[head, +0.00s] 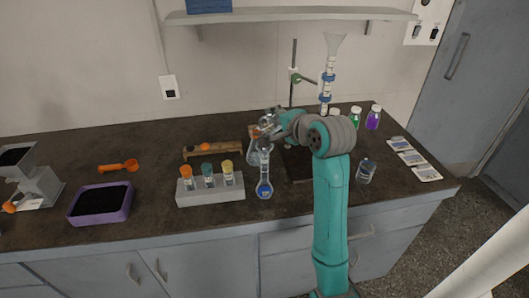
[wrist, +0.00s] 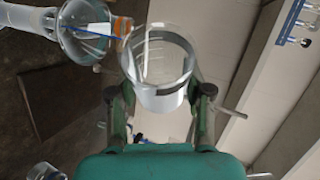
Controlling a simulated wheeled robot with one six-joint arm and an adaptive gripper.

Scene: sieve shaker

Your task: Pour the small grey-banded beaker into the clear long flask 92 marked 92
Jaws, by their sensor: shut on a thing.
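My gripper (head: 268,131) is shut on the small grey-banded beaker (wrist: 157,60). In the wrist view the fingers (wrist: 160,98) press on both sides of its clear wall. Its tilt and contents are hard to judge. In the head view the beaker is small and partly hidden by the gripper, above the clear flasks. A long-necked flask with blue in its bulb (head: 264,190) stands in front, right of the rack. Another clear flask (head: 254,158) stands just behind it, under the gripper. A clear glass vessel (wrist: 85,35) shows left of the beaker in the wrist view. No number 92 is legible.
A grey rack (head: 210,192) with several capped tubes stands left of the flasks. A purple tray (head: 100,218) lies farther left. A stand (head: 293,75), a tall column (head: 328,80), bottles (head: 373,118) and a small clear jar (head: 366,171) are near my arm.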

